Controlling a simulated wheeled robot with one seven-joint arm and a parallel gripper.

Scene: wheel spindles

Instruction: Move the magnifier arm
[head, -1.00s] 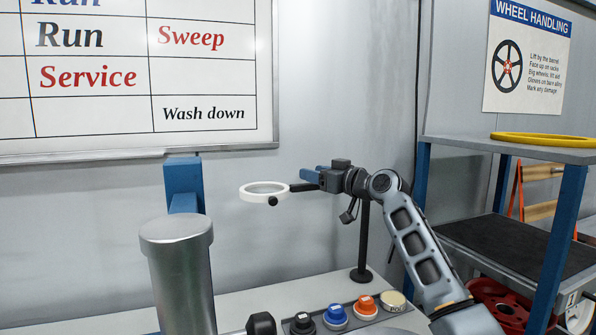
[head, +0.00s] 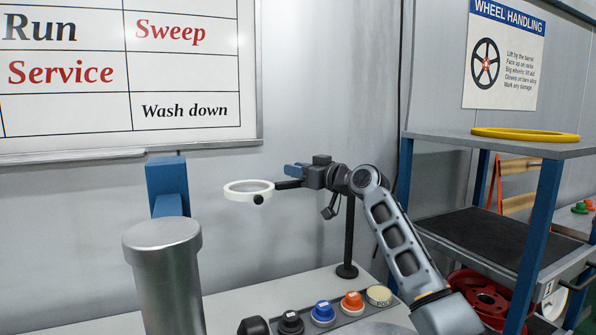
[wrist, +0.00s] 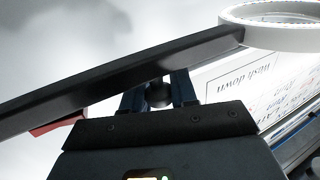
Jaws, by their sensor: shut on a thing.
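The magnifier has a white ring lens (head: 248,190) with a small black knob, on a dark arm (head: 289,184) that reaches back toward a black post (head: 349,240) on the bench. In the wrist view, the black arm (wrist: 110,88) crosses the picture at a slant, with part of the white ring (wrist: 272,32) at top right. My gripper (head: 296,170) is at the magnifier arm, behind the ring. In the wrist view, its blue fingers (wrist: 158,92) are shut on a dark round knob below the arm. The knob's join to the arm is hidden.
A metal cylinder (head: 168,270) and a blue post (head: 168,190) stand at left. Coloured buttons (head: 323,312) line the bench front. A shelf rack (head: 560,150) with a yellow ring (head: 525,133) is at right. The wall behind carries a whiteboard (head: 190,142).

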